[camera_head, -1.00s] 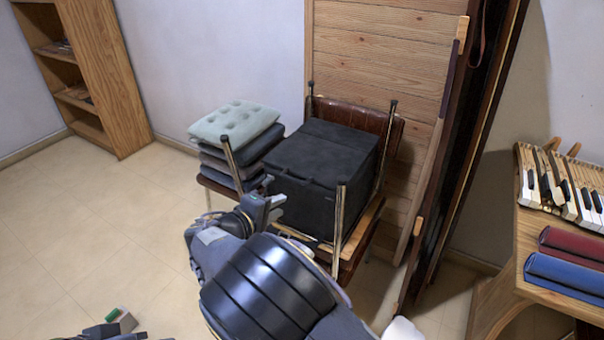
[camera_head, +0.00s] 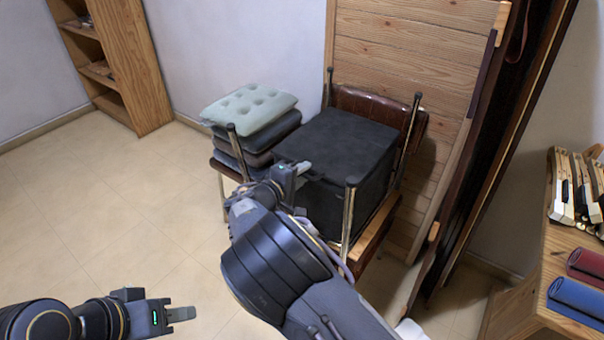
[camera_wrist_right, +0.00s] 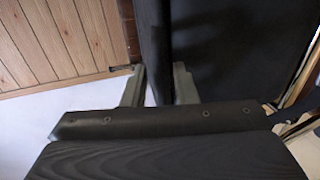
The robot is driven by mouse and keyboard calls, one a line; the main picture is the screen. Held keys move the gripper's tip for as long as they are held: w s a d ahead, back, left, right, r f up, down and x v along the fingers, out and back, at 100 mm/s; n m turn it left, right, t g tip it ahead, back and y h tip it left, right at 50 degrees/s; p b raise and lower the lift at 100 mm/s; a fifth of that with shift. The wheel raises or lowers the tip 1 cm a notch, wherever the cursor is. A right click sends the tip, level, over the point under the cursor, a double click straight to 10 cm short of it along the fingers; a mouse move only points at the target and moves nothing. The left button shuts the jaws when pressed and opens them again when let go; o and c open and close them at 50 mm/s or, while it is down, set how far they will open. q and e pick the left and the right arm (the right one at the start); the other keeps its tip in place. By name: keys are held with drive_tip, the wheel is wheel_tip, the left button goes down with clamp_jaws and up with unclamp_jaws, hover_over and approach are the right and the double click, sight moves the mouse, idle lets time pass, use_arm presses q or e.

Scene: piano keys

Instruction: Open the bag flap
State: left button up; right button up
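The black, box-shaped bag (camera_head: 345,135) sits on a stacked chair, its top lying flat and closed. My right gripper (camera_head: 298,168) is at the bag's near left upper edge. In the right wrist view, the two fingers of my right gripper (camera_wrist_right: 158,88) stand apart, one on each side of a dark edge of the bag (camera_wrist_right: 225,50). Whether they touch it is unclear. My left gripper (camera_head: 180,314) is low at the left over the floor, pointing right and away from the bag. Its finger gap is not clear.
Cushions (camera_head: 250,108) are stacked left of the bag. Metal chair legs (camera_head: 348,215) stick up around the bag. Wooden panels (camera_head: 400,50) stand behind it. A wooden bench (camera_head: 560,245) with piano keys (camera_head: 575,190) is at the right. The floor at left is clear.

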drive_tip(key=shift+w, duration=0.1)
clamp_jaws()
use_arm(q)
drive_tip(key=shift+r, duration=0.1)
